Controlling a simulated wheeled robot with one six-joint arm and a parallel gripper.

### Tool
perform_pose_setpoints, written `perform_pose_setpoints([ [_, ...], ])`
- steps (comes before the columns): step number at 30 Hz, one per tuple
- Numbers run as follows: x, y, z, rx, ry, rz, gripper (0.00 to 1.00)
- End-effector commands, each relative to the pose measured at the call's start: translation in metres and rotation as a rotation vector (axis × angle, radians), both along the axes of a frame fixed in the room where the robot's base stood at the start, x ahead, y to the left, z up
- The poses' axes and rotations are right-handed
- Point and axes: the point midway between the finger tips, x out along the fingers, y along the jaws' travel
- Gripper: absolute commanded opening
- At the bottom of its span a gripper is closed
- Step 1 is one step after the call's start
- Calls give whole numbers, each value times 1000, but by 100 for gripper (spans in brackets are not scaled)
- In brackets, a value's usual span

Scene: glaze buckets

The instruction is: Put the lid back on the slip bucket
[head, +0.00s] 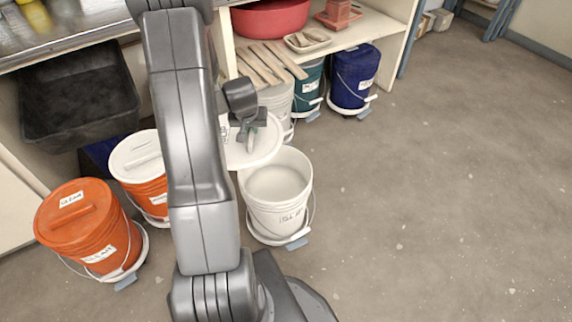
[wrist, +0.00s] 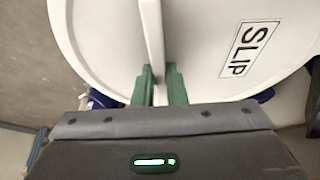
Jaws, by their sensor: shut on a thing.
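The slip bucket (head: 278,203) is white, stands open on the floor right of my arm, and shows pale liquid inside. Its side label is only partly readable. The white lid (head: 262,150) is held in the air at the bucket's far left side, above rim height as far as I can tell. My gripper (head: 247,137) is shut on the lid's raised handle. In the wrist view, the green fingers (wrist: 160,88) pinch the handle bar, and the lid (wrist: 205,60) carries a label reading SLIP. My arm hides part of the lid in the head view.
Two orange buckets, one with an orange lid (head: 72,212) and one with a white lid (head: 136,158), stand at left. The floor at right is clear.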

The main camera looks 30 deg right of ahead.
Motion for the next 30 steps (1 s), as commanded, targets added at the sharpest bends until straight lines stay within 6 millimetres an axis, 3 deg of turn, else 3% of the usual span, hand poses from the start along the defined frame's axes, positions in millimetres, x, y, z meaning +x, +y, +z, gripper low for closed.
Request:
perform_pose_setpoints([
  [1, -7, -14, -26, 0, -1, -30, 0],
  [10, -41, -74, -89, 0, -1, -163, 0],
  [18, -56, -95, -106, 0, -1, -212, 0],
  [30, -56, -95, -126, 0, 0, -211, 0],
])
